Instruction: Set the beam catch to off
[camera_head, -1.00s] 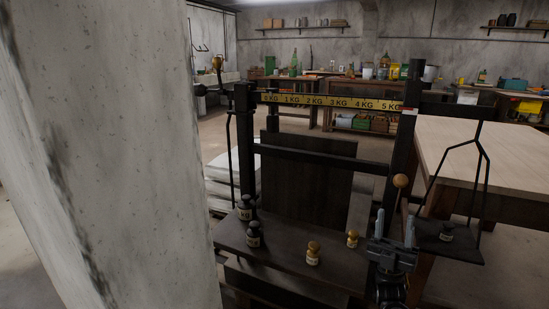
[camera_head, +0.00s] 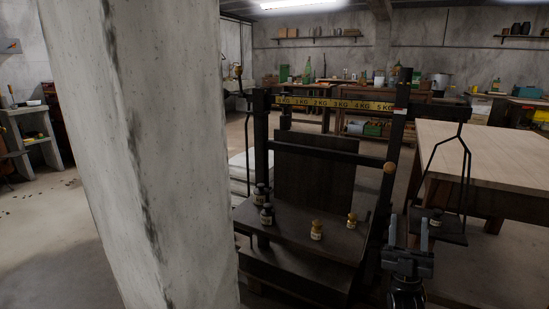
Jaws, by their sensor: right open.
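The beam scale has a dark frame and a yellow-marked beam (camera_head: 340,104) across its top. A round wooden knob (camera_head: 389,168), which looks like the beam catch's handle, shows against the scale's right post (camera_head: 396,140). Its stem is hard to make out, and no on or off marking is legible. My right gripper (camera_head: 408,235) is open and empty, below and a little right of the knob and apart from it in the picture. Its two fingers point up. My left gripper is not in view.
A hanging pan (camera_head: 452,238) with a small dark weight is right of my gripper. A wooden table (camera_head: 480,150) stands at right. A concrete pillar (camera_head: 150,150) blocks much of the left.

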